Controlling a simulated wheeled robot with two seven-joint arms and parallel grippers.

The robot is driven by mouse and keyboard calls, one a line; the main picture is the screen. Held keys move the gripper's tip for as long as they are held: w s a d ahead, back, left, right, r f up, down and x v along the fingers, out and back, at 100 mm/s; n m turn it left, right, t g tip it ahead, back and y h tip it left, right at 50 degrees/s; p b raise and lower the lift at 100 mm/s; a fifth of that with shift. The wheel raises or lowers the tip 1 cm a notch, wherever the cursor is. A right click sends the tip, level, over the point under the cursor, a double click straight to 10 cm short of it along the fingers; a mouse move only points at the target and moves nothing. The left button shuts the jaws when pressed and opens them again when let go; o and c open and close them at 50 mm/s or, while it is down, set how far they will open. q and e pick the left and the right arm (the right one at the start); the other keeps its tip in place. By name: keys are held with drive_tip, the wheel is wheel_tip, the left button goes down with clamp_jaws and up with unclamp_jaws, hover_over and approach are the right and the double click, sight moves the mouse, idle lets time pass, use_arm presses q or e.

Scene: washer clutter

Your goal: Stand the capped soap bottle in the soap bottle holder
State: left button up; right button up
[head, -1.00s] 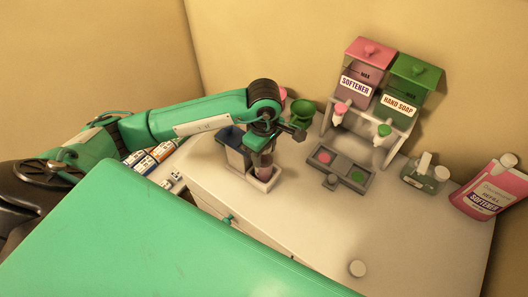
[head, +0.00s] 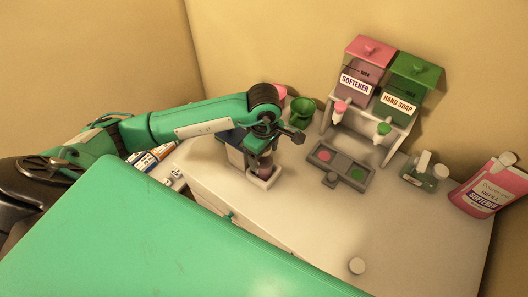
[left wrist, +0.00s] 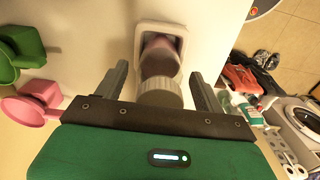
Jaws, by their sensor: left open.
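A capped bottle (left wrist: 158,60) with pinkish-brown contents stands inside a white square holder (left wrist: 142,35) on the counter; its ribbed grey cap (left wrist: 160,93) faces the wrist camera. In the head view the holder (head: 266,184) is below my left gripper (head: 262,150), and the bottle is partly hidden by it. In the left wrist view my left gripper (left wrist: 160,72) is open, one finger on each side of the bottle and cap, with visible gaps. My right gripper is not in view.
A dark-topped box (head: 233,142) stands close left of the holder.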

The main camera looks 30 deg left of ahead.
use_arm(q)
drive_tip(key=shift+r+b, duration=0.4)
wheel_tip(320, 180, up, 10)
drive_tip(key=b, duration=0.3)
drive_tip(key=shift+f, duration=0.1)
drive_tip(key=shift+r+b, duration=0.3)
drive_tip(key=shift+r, duration=0.5)
